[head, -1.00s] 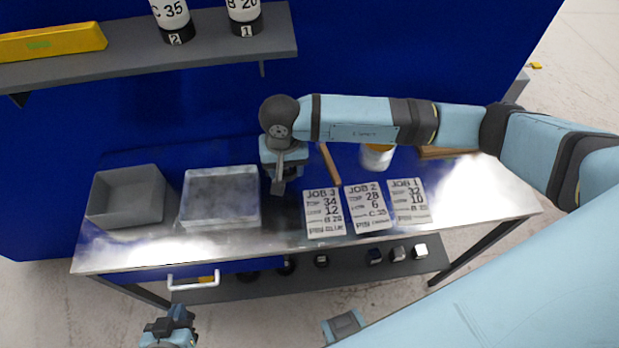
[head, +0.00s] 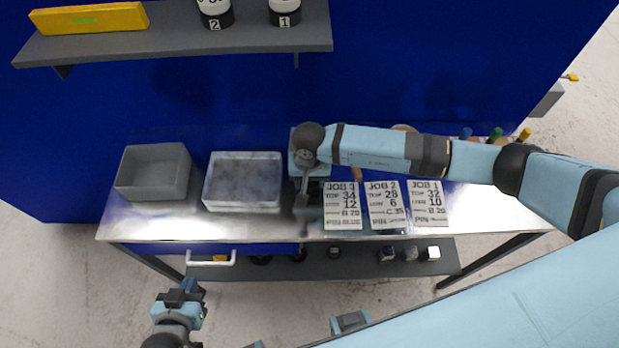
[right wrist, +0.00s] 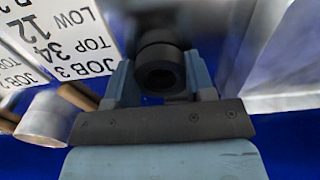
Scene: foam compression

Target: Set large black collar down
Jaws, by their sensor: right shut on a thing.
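Whether the collar touches anything below cannot be told. My left gripper (head: 184,292) is low at the left, in front of the bench and empty-looking; its jaw opening is unclear.
The shallow tray (head: 207,188) and a deeper grey bin (head: 152,188) stand left of my right gripper. The JOB 3 card (head: 343,207) is close on its right, with two more cards beyond. Several small pieces sit on the lower shelf (head: 350,262). An upper shelf (head: 170,40) overhangs the back.

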